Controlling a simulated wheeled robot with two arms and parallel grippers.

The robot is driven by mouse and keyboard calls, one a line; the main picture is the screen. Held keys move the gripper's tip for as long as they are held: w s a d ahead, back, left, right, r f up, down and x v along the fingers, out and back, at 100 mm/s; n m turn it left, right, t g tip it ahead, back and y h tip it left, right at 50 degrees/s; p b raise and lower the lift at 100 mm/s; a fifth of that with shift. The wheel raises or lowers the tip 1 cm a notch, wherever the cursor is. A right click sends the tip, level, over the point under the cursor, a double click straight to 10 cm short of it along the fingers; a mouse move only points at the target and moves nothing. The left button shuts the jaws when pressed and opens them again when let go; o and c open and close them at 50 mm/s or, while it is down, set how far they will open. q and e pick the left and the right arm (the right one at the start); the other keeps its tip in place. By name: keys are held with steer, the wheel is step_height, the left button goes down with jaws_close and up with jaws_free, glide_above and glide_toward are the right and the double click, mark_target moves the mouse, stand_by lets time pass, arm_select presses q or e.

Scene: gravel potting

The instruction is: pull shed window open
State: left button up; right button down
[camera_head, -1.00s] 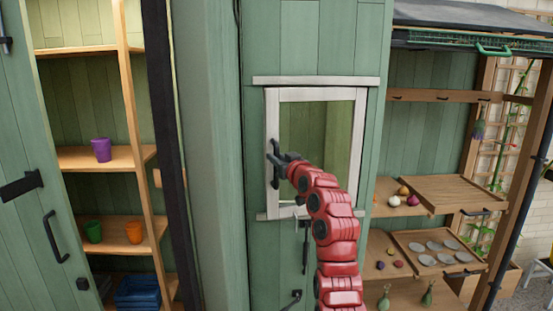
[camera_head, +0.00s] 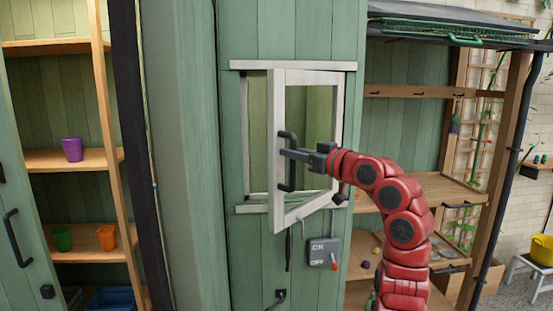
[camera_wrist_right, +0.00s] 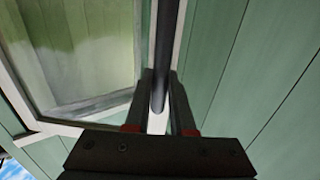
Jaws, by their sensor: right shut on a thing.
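The shed window (camera_head: 304,77) has a white frame and a clear pane, set in the green shed wall. Its sash stands partly open, swung outward on its left side, with a gap to the fixed frame (camera_head: 245,135). My right gripper (camera_head: 289,153) is shut on the black window handle (camera_head: 292,178) on the sash's left edge. In the right wrist view the handle (camera_wrist_right: 160,95) runs between the fingers of my right gripper (camera_wrist_right: 159,115), close to the sash frame (camera_wrist_right: 85,115). My left gripper is not in view.
An ON/OFF switch box (camera_head: 324,252) with a red lever is on the wall below the window. Shelves with a purple pot (camera_head: 72,149), a green pot (camera_head: 62,239) and an orange pot (camera_head: 107,237) are at left. A wooden rack (camera_head: 455,190) stands right, behind my arm.

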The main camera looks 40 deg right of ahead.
steer(key=shift+s+d+b, duration=0.15)
steer(key=shift+s+d, duration=0.1)
steer(key=shift+s, duration=0.45)
steer(key=shift+s+d+b, duration=0.15)
steer(key=shift+s+d, duration=0.1)
steer(key=shift+s, duration=0.45)
steer(key=c, duration=0.8)
jaws_free()
steer(key=shift+o, duration=0.2)
steer(key=s+d+b, duration=0.1)
steer(key=s+b, duration=0.3)
steer(key=s, duration=1.3)
steer(key=shift+s+d, duration=0.25)
